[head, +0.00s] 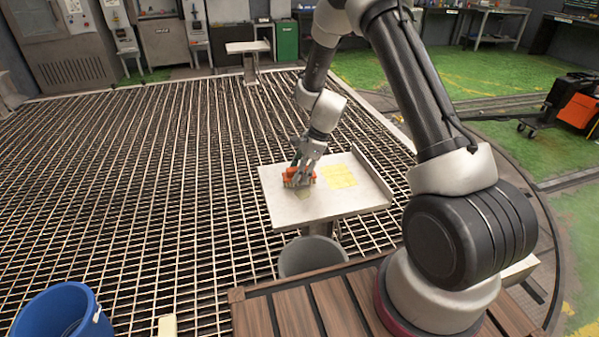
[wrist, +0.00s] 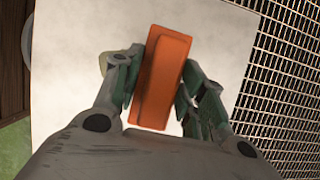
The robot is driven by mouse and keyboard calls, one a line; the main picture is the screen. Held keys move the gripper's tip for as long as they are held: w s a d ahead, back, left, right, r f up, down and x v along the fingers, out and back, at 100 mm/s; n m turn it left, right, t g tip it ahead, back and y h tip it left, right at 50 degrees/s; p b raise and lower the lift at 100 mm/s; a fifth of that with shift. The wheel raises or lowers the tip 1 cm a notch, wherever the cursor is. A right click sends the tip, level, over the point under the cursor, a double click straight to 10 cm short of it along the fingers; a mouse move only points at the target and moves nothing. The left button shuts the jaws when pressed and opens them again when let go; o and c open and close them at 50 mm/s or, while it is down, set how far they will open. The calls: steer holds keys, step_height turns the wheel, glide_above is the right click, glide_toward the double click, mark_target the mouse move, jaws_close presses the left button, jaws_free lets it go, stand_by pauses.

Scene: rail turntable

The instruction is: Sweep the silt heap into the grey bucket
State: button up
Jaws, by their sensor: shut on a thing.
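My gripper (head: 300,172) is shut on an orange block-shaped tool (head: 291,182) and holds it low over the pale tray table (head: 283,212). In the wrist view the orange tool (wrist: 162,75) stands between both fingers.
A flat yellow patch marked in squares (head: 340,176) lies on the tray right of my gripper. The tray has a raised wall (head: 371,173) at the right. A blue bucket (head: 62,312) stands at lower left. Open grating (head: 150,180) surrounds the table.

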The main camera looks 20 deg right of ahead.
steer(key=shift+f, duration=0.5)
steer(key=shift+s+a+r, duration=0.1)
steer(key=shift+s+r, duration=0.05)
steer(key=shift+s, duration=1.65)
steer(key=shift+s+a+f, duration=0.1)
steer(key=shift+s, duration=1.8)
steer(key=shift+s+a+f, duration=0.1)
steer(key=shift+s, duration=1.8)
steer(key=shift+r, duration=1)
